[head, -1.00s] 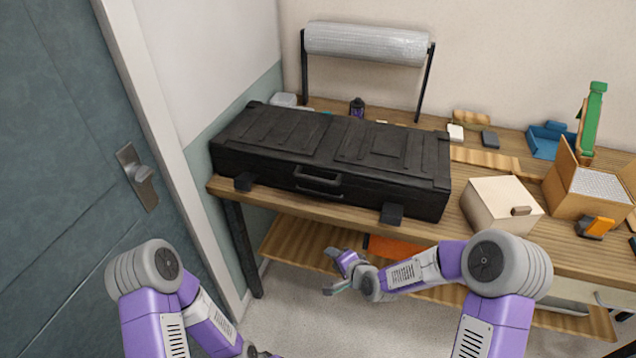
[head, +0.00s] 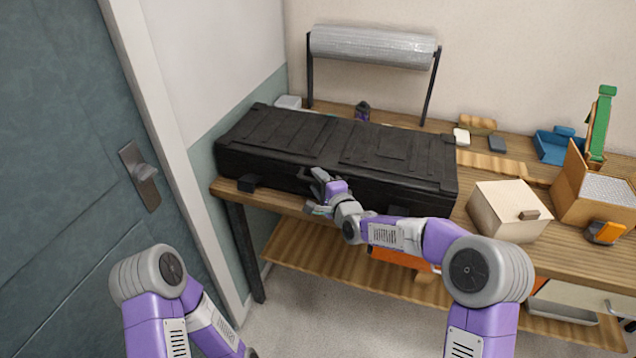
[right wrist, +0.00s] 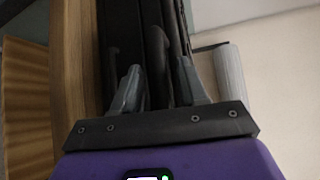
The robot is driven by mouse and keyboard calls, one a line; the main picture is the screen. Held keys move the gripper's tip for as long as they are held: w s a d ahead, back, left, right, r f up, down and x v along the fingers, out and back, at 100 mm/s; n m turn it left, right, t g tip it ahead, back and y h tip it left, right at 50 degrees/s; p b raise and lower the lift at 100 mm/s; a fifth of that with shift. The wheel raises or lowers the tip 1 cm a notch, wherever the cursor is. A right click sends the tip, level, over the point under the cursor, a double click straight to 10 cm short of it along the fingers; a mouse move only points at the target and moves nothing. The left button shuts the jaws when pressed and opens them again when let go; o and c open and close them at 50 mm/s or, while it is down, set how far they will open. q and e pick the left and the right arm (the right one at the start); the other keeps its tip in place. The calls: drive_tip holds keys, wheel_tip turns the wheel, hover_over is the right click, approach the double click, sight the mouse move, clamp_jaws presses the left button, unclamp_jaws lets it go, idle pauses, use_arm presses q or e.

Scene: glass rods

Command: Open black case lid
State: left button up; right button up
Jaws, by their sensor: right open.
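The long black case (head: 390,175) lies on the workbench with its lid (head: 300,135) closed. My right gripper (head: 318,193) is at the front of the case, near the handle, which it partly hides. In the right wrist view, the fingers of the right gripper (right wrist: 160,88) are apart, with a dark ridge of the case (right wrist: 156,50) reaching in between them. I cannot tell whether either finger touches it. My left arm shows at the lower left of the head view, but its gripper is out of the picture.
The workbench (head: 490,258) has a lower shelf (head: 290,245) under the case. A pale wooden box (head: 500,210) stands close right of the case. A bubble-wrap roll (head: 370,48) stands behind it. A door (head: 60,170) and wall are at left.

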drive_tip(key=shift+w+a, duration=0.1)
drive_tip(key=shift+w, duration=0.1)
clamp_jaws()
idle(0.4)
